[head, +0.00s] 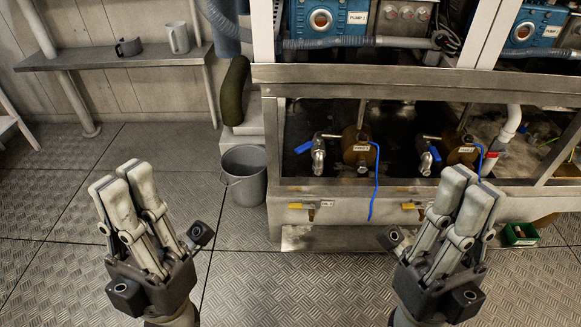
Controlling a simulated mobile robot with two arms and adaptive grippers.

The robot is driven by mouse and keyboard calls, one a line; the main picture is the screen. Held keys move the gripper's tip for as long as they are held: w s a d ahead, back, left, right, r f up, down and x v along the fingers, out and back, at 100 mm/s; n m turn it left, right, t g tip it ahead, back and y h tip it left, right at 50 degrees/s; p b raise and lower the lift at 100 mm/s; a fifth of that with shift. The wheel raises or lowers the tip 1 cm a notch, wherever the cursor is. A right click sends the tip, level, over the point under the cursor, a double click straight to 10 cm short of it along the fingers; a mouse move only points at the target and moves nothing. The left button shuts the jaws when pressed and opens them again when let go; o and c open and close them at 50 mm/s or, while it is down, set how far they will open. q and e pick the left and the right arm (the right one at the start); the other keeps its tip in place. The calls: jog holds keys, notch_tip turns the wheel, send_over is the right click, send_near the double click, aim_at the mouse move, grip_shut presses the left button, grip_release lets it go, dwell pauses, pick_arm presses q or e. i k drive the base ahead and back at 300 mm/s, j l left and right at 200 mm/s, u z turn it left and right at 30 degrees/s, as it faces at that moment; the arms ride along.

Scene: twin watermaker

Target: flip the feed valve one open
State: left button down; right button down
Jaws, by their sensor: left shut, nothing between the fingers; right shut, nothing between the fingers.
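A small yellow-handled valve (312,212) sits on the front rail below the left bay, beside a small white label (327,203) too small to read surely. A similar yellow-handled valve (412,206) sits further right. Above the rail, a metal valve with a blue lever (304,147) stands in the left bay, and another with a blue lever (435,153) stands in the right one. I cannot tell which is feed valve one. My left gripper (120,176) is shut and empty above the floor at left. My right gripper (471,183) is shut and empty, in front of the rack's right part.
A grey bucket (244,176) stands left of the metal rack (355,75). Blue pumps (325,18) sit above. A blue cord (374,185) hangs over the rail. The floor (250,285) between my grippers is clear.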

aim_at(350, 119)
jog(key=k+z, duration=0.1)
jog(key=z, duration=1.85)
jog(key=k+j, duration=0.1)
jog(key=j, duration=0.85)
jog(key=k+j, duration=0.1)
jog(key=j, duration=0.8)
jog(key=k+j, duration=0.1)
jog(key=j, duration=1.75)
jog(key=k+j, duration=0.15)
jog(key=j, duration=0.8)
jog(key=k+j, duration=0.1)
jog(key=j, duration=0.85)
